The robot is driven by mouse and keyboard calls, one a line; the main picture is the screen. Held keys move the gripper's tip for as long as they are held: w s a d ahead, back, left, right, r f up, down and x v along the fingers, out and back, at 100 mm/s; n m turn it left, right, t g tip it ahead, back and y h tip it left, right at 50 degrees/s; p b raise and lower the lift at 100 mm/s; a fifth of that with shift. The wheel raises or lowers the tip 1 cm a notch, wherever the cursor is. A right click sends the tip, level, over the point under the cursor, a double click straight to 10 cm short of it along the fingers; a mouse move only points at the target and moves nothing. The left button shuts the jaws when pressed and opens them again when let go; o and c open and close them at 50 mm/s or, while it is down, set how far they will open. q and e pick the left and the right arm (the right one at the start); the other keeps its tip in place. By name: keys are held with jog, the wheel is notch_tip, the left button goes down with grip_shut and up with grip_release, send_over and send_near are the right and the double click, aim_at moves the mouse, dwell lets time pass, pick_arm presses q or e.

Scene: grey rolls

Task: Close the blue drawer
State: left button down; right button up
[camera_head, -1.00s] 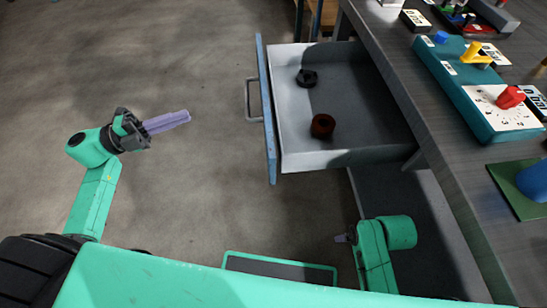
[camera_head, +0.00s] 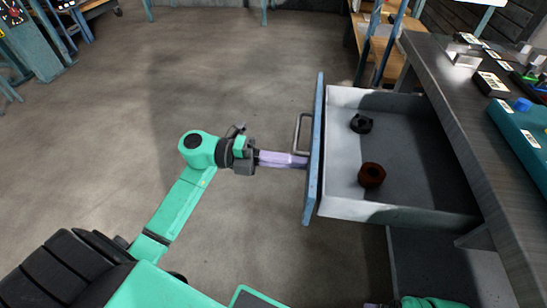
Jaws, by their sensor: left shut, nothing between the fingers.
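The blue drawer (camera_head: 314,150) is pulled out from under the grey workbench, its blue front panel facing left with a metal handle (camera_head: 301,133). My left gripper (camera_head: 305,160) is shut, its purple fingers pointing right. The fingertips are at the drawer's front panel, just below the handle; they look in contact, but I cannot be sure. A black ring-shaped part (camera_head: 361,124) and a brown ring-shaped part (camera_head: 371,175) lie inside the drawer. Of my right arm only a small green piece shows at the bottom edge; its fingers are not clear.
The workbench (camera_head: 462,130) runs along the right, with small boxes and a teal panel (camera_head: 520,135) on it. A wooden shelf (camera_head: 385,40) stands beyond the drawer. The floor left of the drawer is clear.

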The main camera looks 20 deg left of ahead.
pick_arm(q)
jog(key=shift+d, duration=0.15)
jog(key=p, duration=0.2)
send_near(377, 178)
jog(key=x, duration=0.3)
jog(key=r+x, duration=0.1)
jog(key=x, duration=0.6)
jog(key=shift+r, duration=0.3)
jog(key=x, duration=1.1)
jog(key=shift+w+d+f, duration=0.1)
jog(key=shift+w+d, duration=0.05)
jog(key=shift+d, duration=0.35)
pick_arm(e)
notch_tip(377, 178, down, 4)
jog(key=shift+f, duration=0.1)
pick_arm(q)
jog(key=shift+r, duration=0.3)
